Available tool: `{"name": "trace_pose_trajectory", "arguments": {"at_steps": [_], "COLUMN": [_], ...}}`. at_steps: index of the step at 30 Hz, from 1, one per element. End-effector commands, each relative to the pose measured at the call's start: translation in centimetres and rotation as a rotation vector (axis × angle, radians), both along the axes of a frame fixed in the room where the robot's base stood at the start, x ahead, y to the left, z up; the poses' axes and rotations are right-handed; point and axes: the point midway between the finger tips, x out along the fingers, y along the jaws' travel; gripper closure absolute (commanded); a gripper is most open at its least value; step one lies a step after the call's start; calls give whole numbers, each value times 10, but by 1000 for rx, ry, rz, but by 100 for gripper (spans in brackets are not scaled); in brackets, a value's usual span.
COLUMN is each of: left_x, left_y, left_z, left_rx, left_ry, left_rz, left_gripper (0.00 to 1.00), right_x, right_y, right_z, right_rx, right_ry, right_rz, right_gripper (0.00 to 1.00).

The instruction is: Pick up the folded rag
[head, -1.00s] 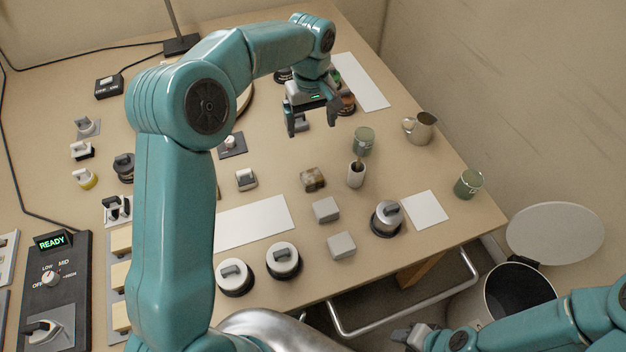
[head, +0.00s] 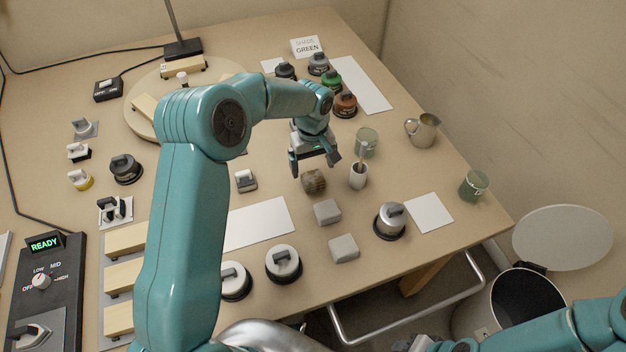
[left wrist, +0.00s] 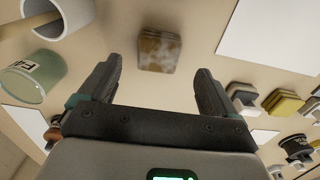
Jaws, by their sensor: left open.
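The folded rag (head: 314,181) is a small brown, stained, blotchy pad lying on the bench near the middle of the head view. It also shows in the left wrist view (left wrist: 159,50), ahead of and between my fingers. My left gripper (head: 314,163) is open and empty, pointing down just behind the rag in the picture. In the left wrist view its two fingers (left wrist: 158,78) stand wide apart, with bare bench between them and the rag. My right gripper (head: 418,343) is partly cut off at the bottom edge of the head view, and its jaws are unclear.
A white cup with a handle in it (head: 358,176) and a green glass (head: 367,142) stand close right of the rag. Two grey blocks (head: 327,211) (head: 344,248) lie in front. A white sheet (head: 258,222) is at front left. A steel pitcher (head: 422,130) stands farther right.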

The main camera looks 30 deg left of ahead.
Motion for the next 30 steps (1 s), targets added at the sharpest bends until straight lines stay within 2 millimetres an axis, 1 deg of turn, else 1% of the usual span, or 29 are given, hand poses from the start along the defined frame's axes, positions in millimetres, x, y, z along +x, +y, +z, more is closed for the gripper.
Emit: {"name": "trace_pose_trajectory", "arguments": {"at_steps": [3,7,10,16,17,18,20,21,22,30], "left_x": [1,2,2,2,2,2,2,2,2,2], "left_y": [0,0,0,0,0,0,0,0,0,0], "left_z": [-19,-39,-46,-47,-47,-47,-47,-47,-47,-46], "left_rx": [0,-1,-1,0,0,0,0,0,0,-1], "left_ry": [6,3,2,1,1,1,1,1,1,1], "left_rz": [-1,0,-1,-1,-1,-1,-1,-1,-1,-1], "left_gripper": [8,8,8,8,12,25,44,57,67,68], "right_x": [0,0,0,0,0,0,0,0,0,0], "right_y": [0,0,0,0,0,0,0,0,0,0], "right_z": [5,6,7,6,6,6,6,6,6,6], "right_rx": [0,0,0,0,0,0,0,0,0,0], "right_ry": [0,0,0,0,0,0,0,0,0,0], "right_rz": [0,0,0,0,0,0,0,0,0,0], "right_gripper": [60,60,60,60,60,60,60,60,60,60]}}
